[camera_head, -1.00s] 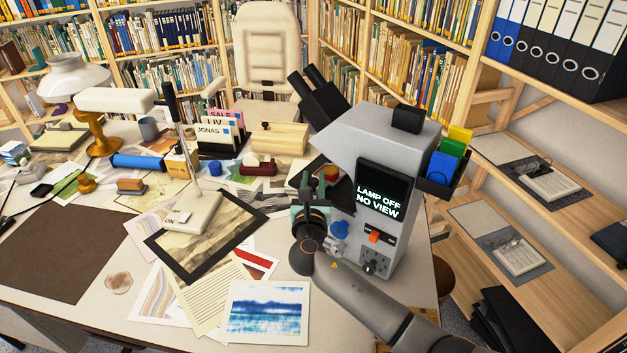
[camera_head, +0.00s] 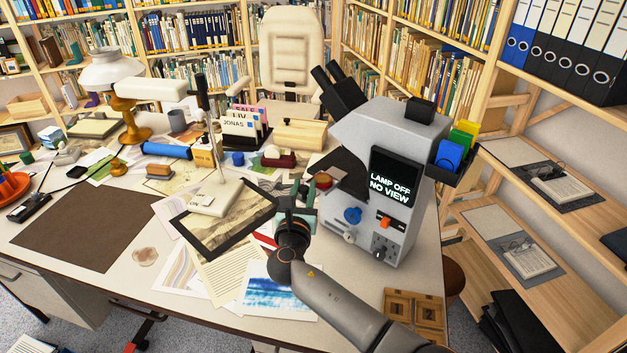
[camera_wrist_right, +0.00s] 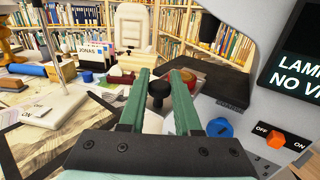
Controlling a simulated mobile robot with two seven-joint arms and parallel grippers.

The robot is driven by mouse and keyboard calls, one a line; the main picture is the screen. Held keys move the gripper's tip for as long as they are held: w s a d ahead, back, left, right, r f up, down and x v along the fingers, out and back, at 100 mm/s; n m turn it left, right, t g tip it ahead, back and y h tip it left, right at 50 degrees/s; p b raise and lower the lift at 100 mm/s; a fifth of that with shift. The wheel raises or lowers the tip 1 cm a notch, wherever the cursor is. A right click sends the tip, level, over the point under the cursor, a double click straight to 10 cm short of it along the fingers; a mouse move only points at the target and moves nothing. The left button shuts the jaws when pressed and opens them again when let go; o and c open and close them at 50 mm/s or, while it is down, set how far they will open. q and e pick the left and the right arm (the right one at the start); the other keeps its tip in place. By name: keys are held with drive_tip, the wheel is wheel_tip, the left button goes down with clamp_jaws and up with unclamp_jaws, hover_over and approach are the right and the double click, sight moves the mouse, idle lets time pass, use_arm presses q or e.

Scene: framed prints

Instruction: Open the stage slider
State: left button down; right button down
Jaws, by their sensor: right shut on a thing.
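The grey microscope (camera_head: 405,135) stands at the right of the desk, its screen (camera_head: 395,180) reading "LAMP OFF NO VIEW". My right gripper (camera_head: 299,208) is left of its base, over the desk's front half. In the right wrist view, my gripper's green fingers (camera_wrist_right: 160,85) are on either side of a black round knob (camera_wrist_right: 157,90), and it is shut on it. The knob looks like the stage slider's handle; its link to the stage is hidden. The dark stage plate (camera_wrist_right: 212,88) shows beyond the right finger. My left gripper is out of view.
A blue knob (camera_head: 352,215) and an orange lamp switch (camera_head: 384,222) are on the microscope's front. A desk lamp with a white base (camera_head: 215,199), a dark-framed print (camera_head: 190,228) and loose papers lie left. A brown mat (camera_head: 85,230) is bare.

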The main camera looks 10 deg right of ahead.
drive_tip(key=shift+s+a, duration=0.2)
drive_tip(key=shift+a, duration=0.05)
drive_tip(key=shift+d, duration=0.1)
drive_tip(key=c, duration=0.6)
unclamp_jaws()
drive_tip(key=shift+w, duration=0.1)
